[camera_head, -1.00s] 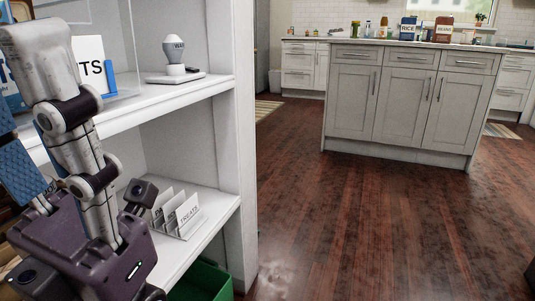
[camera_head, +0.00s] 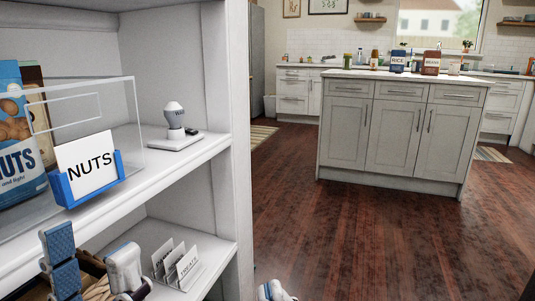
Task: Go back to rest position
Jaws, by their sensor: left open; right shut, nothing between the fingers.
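My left gripper (camera_head: 92,252) is at the lower left, in front of the lower shelf. Its two fingers, with blue ribbed pads, stand apart and point up, with nothing between them. Most of its arm is out of view. My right gripper (camera_head: 275,291) shows only as a white and blue tip at the bottom edge, right of the shelf unit. It is shut and empty; the rest is cut off.
The white shelf unit (camera_head: 240,130) fills the left side. Its upper shelf holds a clear bin with a NUTS card (camera_head: 88,165) and a label device (camera_head: 176,125). Label cards (camera_head: 177,263) stand below. Open wooden floor lies between it and the kitchen island (camera_head: 392,130).

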